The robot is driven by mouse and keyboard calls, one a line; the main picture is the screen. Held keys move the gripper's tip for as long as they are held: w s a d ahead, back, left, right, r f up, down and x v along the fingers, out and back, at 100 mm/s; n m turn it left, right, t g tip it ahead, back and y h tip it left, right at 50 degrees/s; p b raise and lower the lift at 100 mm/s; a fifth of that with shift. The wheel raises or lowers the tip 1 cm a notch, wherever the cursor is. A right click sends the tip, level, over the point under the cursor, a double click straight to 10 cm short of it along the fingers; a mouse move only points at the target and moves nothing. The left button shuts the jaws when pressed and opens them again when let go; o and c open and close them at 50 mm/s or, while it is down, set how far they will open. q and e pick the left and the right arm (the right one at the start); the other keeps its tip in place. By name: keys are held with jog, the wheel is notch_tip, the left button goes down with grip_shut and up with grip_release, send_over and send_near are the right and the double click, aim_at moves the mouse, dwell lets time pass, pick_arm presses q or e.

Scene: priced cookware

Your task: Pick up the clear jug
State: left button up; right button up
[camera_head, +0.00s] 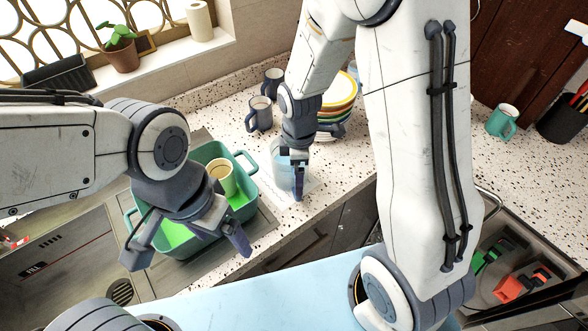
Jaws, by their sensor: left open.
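The clear jug (280,178) stands on the speckled counter, right of the sink. It looks pale and see-through, and my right gripper partly hides it. My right gripper (297,180) points down at the jug, with its fingers overlapping it in the picture. I cannot tell whether the fingers touch the jug or how wide they are apart. My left gripper (188,254) is open and empty, in front of the green basin at the sink, its two fingers spread wide.
The green basin (246,204) holds a yellow mug (222,178). Dark mugs (259,114) and stacked colourful plates (341,92) stand behind the jug. A teal mug (502,121) is at the right. The counter (345,160) right of the jug is clear.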

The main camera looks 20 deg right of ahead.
jog(key=shift+d+f+p, duration=0.1)
jog(key=shift+f+p, duration=0.35)
jog(key=shift+f, duration=3.25)
jog(key=shift+w, duration=0.1)
grip_shut()
